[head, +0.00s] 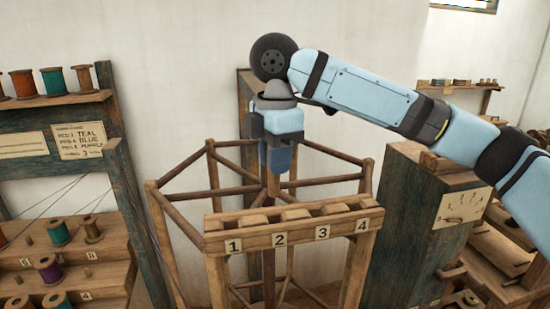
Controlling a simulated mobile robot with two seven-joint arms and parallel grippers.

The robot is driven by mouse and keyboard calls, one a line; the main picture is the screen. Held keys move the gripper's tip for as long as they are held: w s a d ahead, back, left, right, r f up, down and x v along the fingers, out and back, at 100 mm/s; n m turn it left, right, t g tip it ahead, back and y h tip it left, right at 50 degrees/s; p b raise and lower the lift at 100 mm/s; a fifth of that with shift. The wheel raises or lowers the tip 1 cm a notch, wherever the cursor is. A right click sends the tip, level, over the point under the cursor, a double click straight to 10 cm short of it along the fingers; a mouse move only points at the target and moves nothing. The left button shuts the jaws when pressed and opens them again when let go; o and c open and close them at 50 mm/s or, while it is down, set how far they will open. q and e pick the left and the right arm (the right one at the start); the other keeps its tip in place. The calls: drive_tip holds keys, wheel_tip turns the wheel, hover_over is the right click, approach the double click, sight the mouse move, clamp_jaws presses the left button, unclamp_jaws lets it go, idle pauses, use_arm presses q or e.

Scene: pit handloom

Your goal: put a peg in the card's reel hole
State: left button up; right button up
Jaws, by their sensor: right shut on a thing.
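My right gripper (278,160) points straight down above the back of a wooden frame with a numbered rail (300,229). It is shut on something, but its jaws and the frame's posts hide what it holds. The rail carries the labels 1 to 4 and has a row of slots on top. A written card (78,141) on the left rack lists teal, blue and another colour, with a 3 on its last line. A pale panel (460,207) with small dark marks is on the dark cabinet at right. My left gripper is out of view.
A stepped wooden stand (75,250) at left holds several spools and small pegs (28,240). More spools stand on a shelf (55,104) above it. The dark cabinet (405,235) is close to the right of the frame.

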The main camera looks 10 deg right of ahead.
sight(275, 195)
drive_tip(key=shift+f+b, duration=1.5)
drive_tip(key=shift+b, duration=0.1)
drive_tip(key=shift+f, duration=2.55)
drive_tip(key=o, duration=1.4)
